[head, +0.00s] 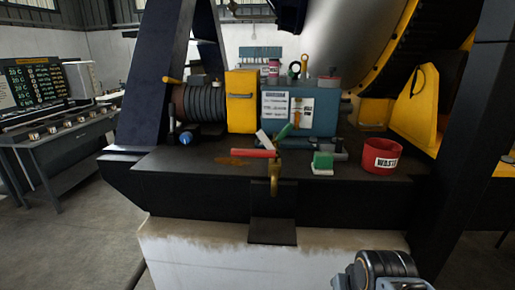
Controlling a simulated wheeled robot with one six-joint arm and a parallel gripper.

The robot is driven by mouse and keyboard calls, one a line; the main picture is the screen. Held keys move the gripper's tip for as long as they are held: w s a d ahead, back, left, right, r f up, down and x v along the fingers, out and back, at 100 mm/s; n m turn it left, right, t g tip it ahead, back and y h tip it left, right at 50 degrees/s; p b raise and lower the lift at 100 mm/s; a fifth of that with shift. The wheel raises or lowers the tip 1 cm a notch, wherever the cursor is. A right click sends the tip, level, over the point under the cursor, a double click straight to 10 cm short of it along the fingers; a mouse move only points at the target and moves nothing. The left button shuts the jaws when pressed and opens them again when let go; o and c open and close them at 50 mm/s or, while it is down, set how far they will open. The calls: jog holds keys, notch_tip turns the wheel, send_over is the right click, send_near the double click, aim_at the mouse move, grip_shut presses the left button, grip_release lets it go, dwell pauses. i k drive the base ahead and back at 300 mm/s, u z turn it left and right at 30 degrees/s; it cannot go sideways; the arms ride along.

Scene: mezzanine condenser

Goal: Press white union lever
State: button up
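The white lever (263,139) is a short pale bar on a small valve group at the front of the dark bench. It stands tilted, its upper end leaning left. A red lever (253,153) lies roughly level just below it, pointing left. A green lever (284,131) slants up to the right beside it. A brass pipe (274,180) hangs below the levers over the bench's front edge. Where the white lever joins the valve is too small to tell. Part of my arm shows at the bottom right, well below and away from the levers; my gripper's fingertips do not show.
The dark bench (190,186) sits on a pale concrete block (200,250). A red waste bin (381,156) and a green block (322,161) stand right of the levers. Behind are a blue-grey box (318,120) and a yellow block (241,102). Dark columns rise on both sides.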

aim_at(261, 134)
jog(key=u, duration=0.55)
jog(key=k, duration=0.65)
jog(key=u, duration=1.25)
jog(key=i, duration=1.55)
jog(key=z, duration=0.6)
